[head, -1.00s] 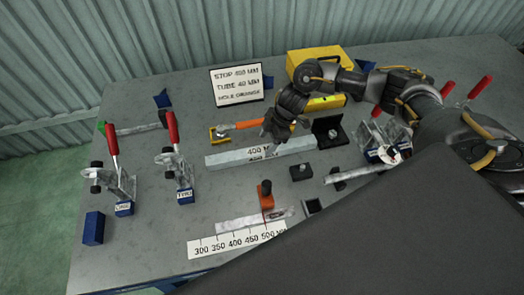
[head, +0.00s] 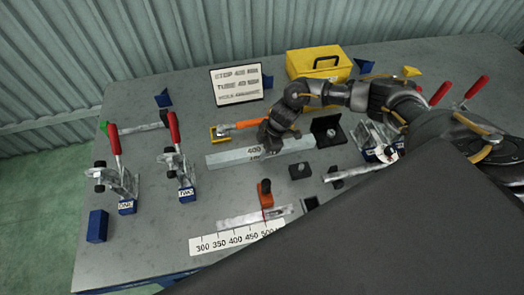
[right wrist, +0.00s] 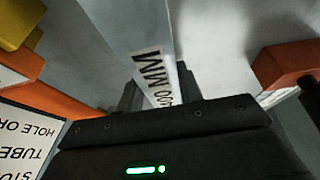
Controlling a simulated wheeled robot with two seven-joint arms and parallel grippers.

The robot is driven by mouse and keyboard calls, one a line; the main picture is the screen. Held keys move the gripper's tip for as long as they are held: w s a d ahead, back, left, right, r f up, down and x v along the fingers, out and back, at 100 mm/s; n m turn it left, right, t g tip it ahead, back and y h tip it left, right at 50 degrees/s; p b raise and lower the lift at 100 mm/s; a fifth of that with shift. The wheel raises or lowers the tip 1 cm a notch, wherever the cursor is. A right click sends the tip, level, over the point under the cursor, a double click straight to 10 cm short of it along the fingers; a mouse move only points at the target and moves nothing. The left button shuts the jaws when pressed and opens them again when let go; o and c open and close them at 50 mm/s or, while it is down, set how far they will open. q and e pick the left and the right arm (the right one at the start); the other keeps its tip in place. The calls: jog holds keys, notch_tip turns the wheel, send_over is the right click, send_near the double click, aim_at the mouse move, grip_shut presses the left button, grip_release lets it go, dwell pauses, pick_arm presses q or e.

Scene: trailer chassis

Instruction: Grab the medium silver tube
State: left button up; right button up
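The silver tube labelled 400 (head: 225,158) lies flat on the table, left of a black bracket. My right gripper (head: 268,148) is down over its middle and hides part of the label. In the right wrist view the tube (right wrist: 125,25) runs between my two dark fingers (right wrist: 160,92), one on each side. I cannot tell whether the fingers press on it. Another silver bar (head: 352,173) lies partly hidden to the right, and a flat silver piece (head: 240,221) lies near the ruler. My left gripper is not in view.
Clamps with red handles stand at the left (head: 118,180) and (head: 178,168). An orange-handled tool (head: 245,125) lies just behind the tube. An orange stop (head: 265,193) stands in front, with a ruler (head: 235,238).

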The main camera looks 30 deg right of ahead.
grip_shut()
jog(key=shift+r, duration=0.1)
